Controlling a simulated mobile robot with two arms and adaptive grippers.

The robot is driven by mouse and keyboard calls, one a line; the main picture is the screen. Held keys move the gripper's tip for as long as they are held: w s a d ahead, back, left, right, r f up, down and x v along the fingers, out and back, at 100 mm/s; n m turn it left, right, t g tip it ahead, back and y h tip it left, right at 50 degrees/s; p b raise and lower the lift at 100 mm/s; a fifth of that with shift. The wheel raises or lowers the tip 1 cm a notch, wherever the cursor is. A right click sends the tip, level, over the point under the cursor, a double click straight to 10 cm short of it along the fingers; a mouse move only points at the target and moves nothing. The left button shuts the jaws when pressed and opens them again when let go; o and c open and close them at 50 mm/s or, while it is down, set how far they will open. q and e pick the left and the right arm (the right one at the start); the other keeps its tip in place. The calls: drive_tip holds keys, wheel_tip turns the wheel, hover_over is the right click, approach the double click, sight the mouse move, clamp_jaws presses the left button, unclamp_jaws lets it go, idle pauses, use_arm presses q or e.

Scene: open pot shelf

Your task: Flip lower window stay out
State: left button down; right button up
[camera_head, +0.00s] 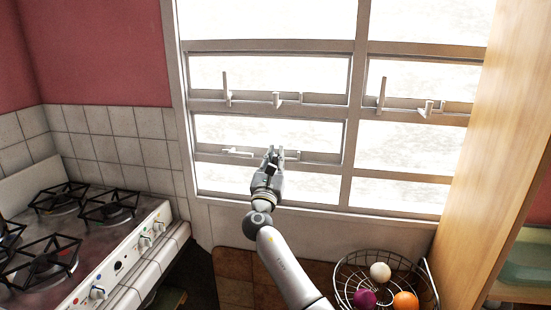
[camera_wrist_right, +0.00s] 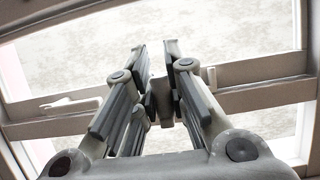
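The lower window stay (camera_head: 237,152) is a thin white bar on the lower left window's rail, lying roughly flat along it. In the right wrist view the stay (camera_wrist_right: 70,103) shows left of the fingers. My right gripper (camera_head: 273,152) is at the same rail, just right of the stay's bar and apart from it. In the right wrist view its fingertips (camera_wrist_right: 157,75) are close together, with a small greyish part of the window fitting (camera_wrist_right: 159,92) showing between them. I cannot tell whether they press on it. My left gripper is out of view.
The upper stays (camera_head: 226,88) and (camera_head: 381,95) stand upright on the rail above. A stove (camera_head: 110,245) is at left. A wire basket (camera_head: 340,279) with several balls stands at lower right. A wooden panel (camera_head: 490,160) closes off the right side.

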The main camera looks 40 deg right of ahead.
sight(299, 154)
clamp_jaws()
drive_tip(key=shift+s+d+t+y, duration=0.15)
drive_tip(key=shift+t+y, duration=0.15)
drive_tip(key=shift+t, duration=0.2)
drive_tip(key=d+n+t+y+b, duration=0.2)
drive_tip(key=n+y+b, duration=0.1)
drive_tip(key=y, duration=0.3)
drive_tip(key=s+d+n+t+y+b, duration=0.1)
drive_tip(key=d+n+t+y+b, duration=0.1)
drive_tip(key=n+y+b, duration=0.2)
drive_tip(key=s+d+n+t+y+b, duration=0.1)
drive_tip(key=d+n+t+y+b, duration=0.1)
drive_tip(key=y+b, duration=0.5)
drive_tip(key=shift+s+f+n+t+y, duration=0.15)
drive_tip(key=shift+n+t+y, duration=0.1)
drive_tip(key=shift+n+y, duration=0.35)
drive_tip(key=shift+w+f+n+t+y, duration=0.1)
drive_tip(key=shift+n+t+y, duration=0.15)
drive_tip(key=shift+n+y, duration=0.3)
drive_tip(key=shift+d+r+n+y+b, duration=0.25)
drive_tip(key=shift+n+y+b, duration=0.1)
drive_tip(key=shift+y+b, duration=0.5)
